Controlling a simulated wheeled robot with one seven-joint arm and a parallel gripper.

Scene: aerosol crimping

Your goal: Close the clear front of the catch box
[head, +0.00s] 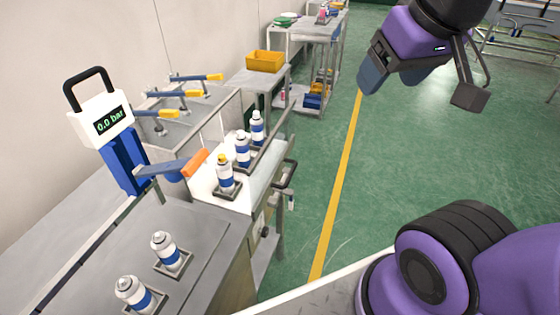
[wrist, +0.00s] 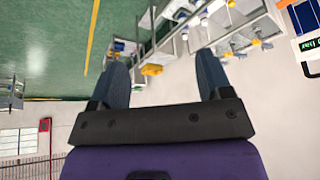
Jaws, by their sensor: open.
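The catch box (head: 205,188) appears to be the white-floored bay on the bench left of centre in the head view. Several white-and-blue spray cans (head: 243,150) stand in a row in it, on dark square holders. A clear framed panel (head: 214,122) stands upright along its far left side. I cannot tell for certain which panel is the clear front or how far it is open. My gripper (head: 420,90) is open and empty, raised high at the upper right over the floor, well away from the box. In the wrist view both fingers (wrist: 163,78) are spread with nothing between them.
A blue press with a 0.0 bar display (head: 110,121) and an orange-tipped lever stands left of the box. Two cans (head: 167,250) stand on the near bench. Yellow-handled clamps (head: 180,94) and a yellow bin (head: 265,61) are behind.

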